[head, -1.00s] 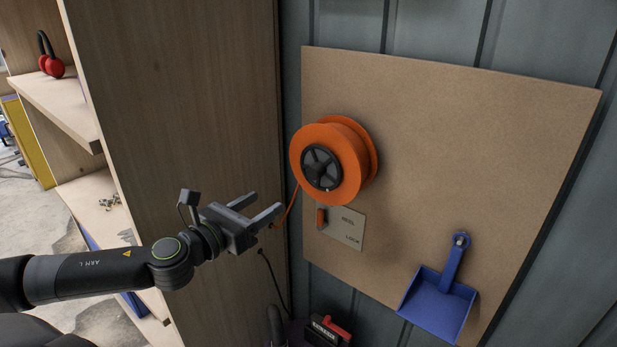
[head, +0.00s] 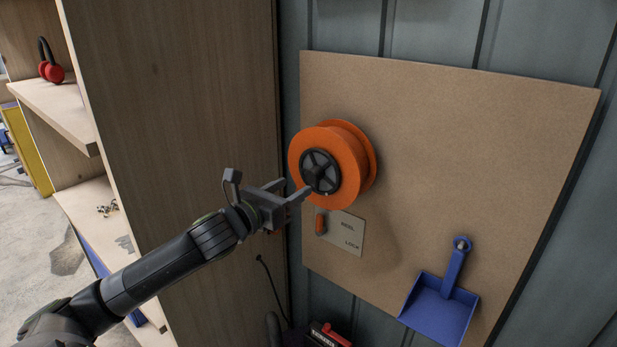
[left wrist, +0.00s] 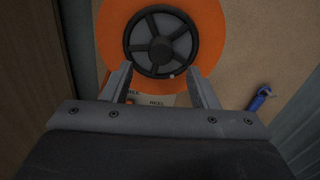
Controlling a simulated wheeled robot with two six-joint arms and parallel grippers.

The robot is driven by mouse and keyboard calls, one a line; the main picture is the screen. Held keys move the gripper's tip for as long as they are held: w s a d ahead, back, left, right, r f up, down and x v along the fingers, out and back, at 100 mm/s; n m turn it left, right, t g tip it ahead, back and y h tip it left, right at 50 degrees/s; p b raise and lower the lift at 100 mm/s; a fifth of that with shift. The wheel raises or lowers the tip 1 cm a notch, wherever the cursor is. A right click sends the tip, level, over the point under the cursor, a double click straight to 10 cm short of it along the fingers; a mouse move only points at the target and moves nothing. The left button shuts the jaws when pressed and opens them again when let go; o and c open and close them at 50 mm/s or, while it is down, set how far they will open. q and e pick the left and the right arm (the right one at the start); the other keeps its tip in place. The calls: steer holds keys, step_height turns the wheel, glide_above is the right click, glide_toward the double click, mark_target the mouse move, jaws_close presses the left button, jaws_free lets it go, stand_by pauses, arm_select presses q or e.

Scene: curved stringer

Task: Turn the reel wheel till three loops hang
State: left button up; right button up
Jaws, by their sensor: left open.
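The orange reel (head: 352,160) is mounted on a brown board, with a black spoked wheel (head: 319,172) at its centre. A small pale spot shows on the wheel's lower rim. My left gripper (head: 301,189) is open and empty, its fingertips close to the wheel's lower left. In the left wrist view the wheel (left wrist: 160,44) lies just ahead, above and between the open fingers (left wrist: 159,72). I cannot tell whether they touch it. Any orange cord below the reel is largely hidden behind my gripper. My right gripper is not in view.
A plate (head: 348,238) marked REEL and LOCK, with an orange lever (head: 320,224), sits just below the reel. A blue dustpan (head: 439,306) hangs at lower right. A wooden cabinet side (head: 185,120) stands left of the board. The board's right part is clear.

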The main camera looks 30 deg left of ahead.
mark_target(310, 177)
arm_select(q)
steer(key=w, duration=0.1)
steer(key=w+p, duration=0.1)
steer(key=w, duration=0.3)
steer(key=shift+w+d+r+p, duration=0.1)
steer(key=shift+w+d+p, duration=0.15)
steer(key=shift+p, duration=0.1)
steer(key=shift+w, duration=0.65)
steer(key=c, duration=1)
